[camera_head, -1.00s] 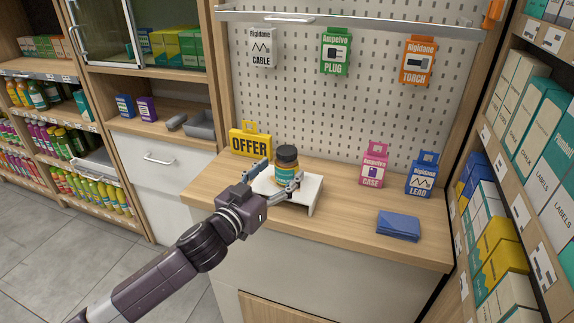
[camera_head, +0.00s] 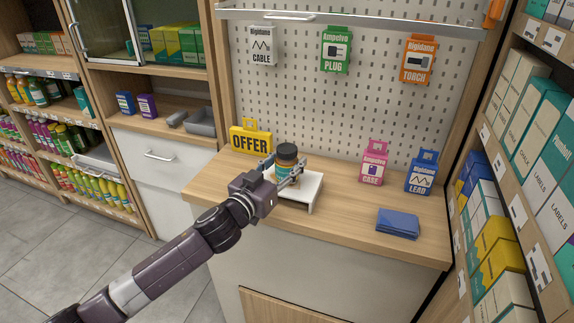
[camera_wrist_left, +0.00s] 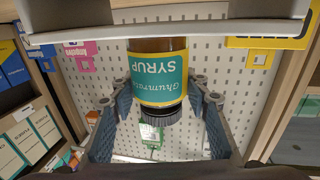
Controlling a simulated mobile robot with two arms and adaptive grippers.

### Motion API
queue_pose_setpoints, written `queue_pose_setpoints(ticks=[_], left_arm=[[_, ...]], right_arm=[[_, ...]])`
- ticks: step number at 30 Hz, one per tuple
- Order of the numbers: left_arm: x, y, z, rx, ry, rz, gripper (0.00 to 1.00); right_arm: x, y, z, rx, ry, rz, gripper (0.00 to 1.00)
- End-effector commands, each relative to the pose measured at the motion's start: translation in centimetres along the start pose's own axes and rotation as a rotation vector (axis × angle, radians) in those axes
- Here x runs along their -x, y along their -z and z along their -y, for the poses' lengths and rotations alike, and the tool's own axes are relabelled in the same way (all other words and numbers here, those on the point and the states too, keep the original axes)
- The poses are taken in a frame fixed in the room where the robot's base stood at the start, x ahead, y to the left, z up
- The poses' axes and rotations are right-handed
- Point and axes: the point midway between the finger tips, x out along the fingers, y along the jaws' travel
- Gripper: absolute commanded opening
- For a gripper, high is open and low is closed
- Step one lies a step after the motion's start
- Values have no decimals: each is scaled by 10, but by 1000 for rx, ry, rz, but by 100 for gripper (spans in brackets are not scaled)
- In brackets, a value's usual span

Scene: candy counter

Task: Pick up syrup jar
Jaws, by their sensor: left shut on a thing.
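The syrup jar (camera_head: 286,152) is a brown jar with a dark lid and a teal and yellow label. It is upright at the small white stand (camera_head: 312,196) on the wooden counter. I cannot tell whether its base touches the stand. My left gripper (camera_head: 286,166) has a finger on each side of the jar and is shut on it. In the left wrist view the picture is upside down, and the jar (camera_wrist_left: 160,75) sits between the two fingers (camera_wrist_left: 160,103) with its SYRUP label showing. My right gripper is not in view.
A yellow OFFER sign (camera_head: 250,140) stands behind and left of the jar. Pink CASE (camera_head: 374,163) and blue LEAD (camera_head: 421,173) boxes stand to the right, with a blue flat stack (camera_head: 398,223) in front. A pegboard rises behind; the counter's front right is mostly clear.

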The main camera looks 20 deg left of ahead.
Motion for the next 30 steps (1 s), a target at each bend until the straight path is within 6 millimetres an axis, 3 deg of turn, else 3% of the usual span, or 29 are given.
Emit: queue_pose_setpoints(ticks=[3,11,17,23,30], left_arm=[[0,2,0,-1,-1,-3,9],[0,3,0,-1,0,-3,9],[0,19,0,-1,0,-6,9],[0,63,0,-4,-1,-10,9],[0,134,0,-3,-1,-11,9]], right_arm=[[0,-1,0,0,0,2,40],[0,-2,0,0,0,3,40],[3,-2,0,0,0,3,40],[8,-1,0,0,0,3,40],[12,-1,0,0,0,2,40]])
